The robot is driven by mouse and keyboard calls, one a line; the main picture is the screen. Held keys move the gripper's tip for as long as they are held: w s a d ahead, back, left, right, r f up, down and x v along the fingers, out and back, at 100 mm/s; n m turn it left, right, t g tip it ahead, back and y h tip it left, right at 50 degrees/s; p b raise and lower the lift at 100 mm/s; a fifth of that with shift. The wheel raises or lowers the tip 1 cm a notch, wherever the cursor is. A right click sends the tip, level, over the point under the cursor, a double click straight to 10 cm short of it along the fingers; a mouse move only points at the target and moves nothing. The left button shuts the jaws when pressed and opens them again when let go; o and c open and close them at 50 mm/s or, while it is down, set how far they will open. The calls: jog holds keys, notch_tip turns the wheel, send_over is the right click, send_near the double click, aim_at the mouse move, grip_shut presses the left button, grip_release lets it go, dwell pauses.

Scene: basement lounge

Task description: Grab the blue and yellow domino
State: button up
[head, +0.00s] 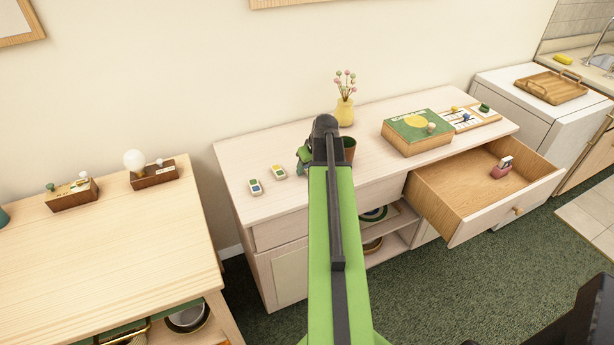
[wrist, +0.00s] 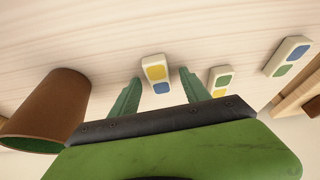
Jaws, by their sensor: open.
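The blue and yellow domino (wrist: 155,70) lies flat on the pale wooden cabinet top in the wrist view, cream-edged, with a yellow square and a blue one. My gripper (wrist: 160,76) is open, with one green finger on each side of this domino and nothing held. I cannot tell whether the fingers touch it. In the head view my gripper (head: 304,156) is over the cabinet top, and the arm and gripper hide this domino. A yellow and green domino (wrist: 219,80) lies just right of the right finger. A blue and green domino (wrist: 287,57) lies farther right.
A brown pot (wrist: 50,108) stands left of the gripper; it shows behind my arm in the head view (head: 349,148). A yellow vase (head: 344,111), a green game box (head: 418,131) and an open drawer (head: 485,190) are farther right. The cabinet's left end is mostly clear.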

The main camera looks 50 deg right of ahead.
grip_shut()
jog(key=shift+r, duration=0.1)
jog(key=shift+r+p, duration=0.45)
jog(key=shift+p, duration=0.05)
notch_tip(320, 180, up, 4)
jog(key=p, duration=0.3)
jog(key=shift+f+p, duration=0.1)
jog(key=shift+p, duration=0.3)
jog(key=s+r+p, duration=0.6)
jog(key=s, duration=0.5)
jog(key=shift+s+d, duration=0.2)
jog(key=shift+s, duration=0.1)
